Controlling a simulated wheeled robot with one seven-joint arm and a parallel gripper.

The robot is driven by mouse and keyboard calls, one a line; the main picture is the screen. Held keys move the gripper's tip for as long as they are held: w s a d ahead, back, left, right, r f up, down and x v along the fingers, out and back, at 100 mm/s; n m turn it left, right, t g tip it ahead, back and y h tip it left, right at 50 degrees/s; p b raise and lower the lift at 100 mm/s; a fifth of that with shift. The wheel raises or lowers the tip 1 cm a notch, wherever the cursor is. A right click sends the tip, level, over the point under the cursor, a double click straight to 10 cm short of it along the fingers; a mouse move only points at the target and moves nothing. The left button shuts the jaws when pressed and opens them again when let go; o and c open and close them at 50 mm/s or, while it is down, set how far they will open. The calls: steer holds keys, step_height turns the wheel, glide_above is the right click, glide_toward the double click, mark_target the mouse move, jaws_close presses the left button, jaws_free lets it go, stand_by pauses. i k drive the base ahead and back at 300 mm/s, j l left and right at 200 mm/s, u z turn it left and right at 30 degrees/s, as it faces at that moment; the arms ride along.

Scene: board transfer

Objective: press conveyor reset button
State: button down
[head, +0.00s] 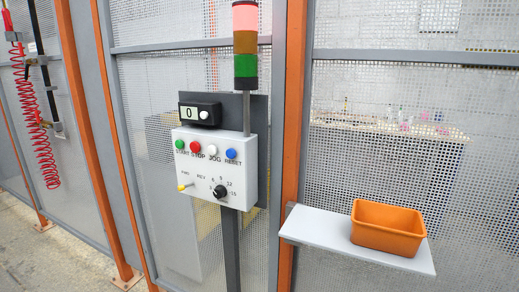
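A pale grey control box (214,172) is mounted on a dark post in the middle of the head view. The blue reset button (231,154) is the rightmost button in its row, above the label RESET. To its left are a white JOG button (212,150), a red STOP button (195,147) and a green START button (180,144). Below them are a yellow lever switch (185,187) and a black rotary knob (220,191). My gripper is not in view. Nothing covers the reset button.
A small black display (200,114) reading 0 sits above the box. A signal tower (245,45) rises behind it, red section brightest. A grey shelf (310,235) with an orange bin (386,228) juts out to the right. Mesh fencing with orange posts (294,100) stands behind.

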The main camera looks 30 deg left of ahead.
mark_target(231, 154)
steer(key=k+j+z, duration=0.1)
steer(key=j, duration=0.3)
steer(key=k+j, duration=0.1)
steer(key=j, duration=0.35)
steer(key=k+j+z, duration=0.15)
steer(key=j, duration=0.25)
